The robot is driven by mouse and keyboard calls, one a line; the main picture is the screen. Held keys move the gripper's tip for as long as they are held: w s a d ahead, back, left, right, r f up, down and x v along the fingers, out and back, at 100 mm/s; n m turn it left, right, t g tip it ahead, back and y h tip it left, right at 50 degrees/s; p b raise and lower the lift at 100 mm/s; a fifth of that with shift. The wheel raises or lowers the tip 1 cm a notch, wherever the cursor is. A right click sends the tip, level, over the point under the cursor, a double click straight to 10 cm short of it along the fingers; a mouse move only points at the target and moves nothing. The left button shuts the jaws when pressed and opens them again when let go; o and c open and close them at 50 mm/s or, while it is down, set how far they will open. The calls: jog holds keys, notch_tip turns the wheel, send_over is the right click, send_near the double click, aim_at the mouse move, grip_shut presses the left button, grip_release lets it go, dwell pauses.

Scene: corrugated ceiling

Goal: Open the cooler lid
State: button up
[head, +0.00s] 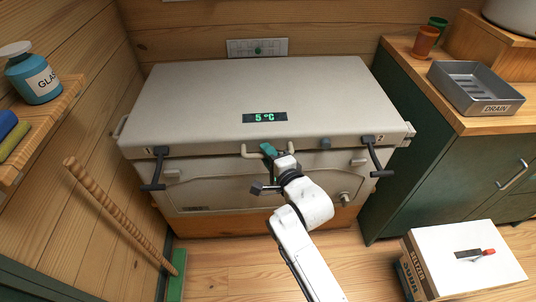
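The cooler (200,190) is a large pale grey chest against the back wall. Its lid (230,90) lies flat and closed on top, with a green "5 °C" display (264,117). A light bar handle (246,154) is at the middle of the lid's front edge. Dark latches hang at the left (155,170) and right (376,158) of the front. My gripper (268,149) is at the handle, in front of the lid edge. Its fingers are small and partly hidden by my wrist, so whether they grip the handle cannot be told.
A green cabinet with a wooden top (425,105) stands close on the right, holding a drain tray (475,88). A white-topped box (465,258) is on the floor at front right. A broom (120,215) leans at left, below a shelf (40,125).

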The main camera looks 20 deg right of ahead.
grip_shut()
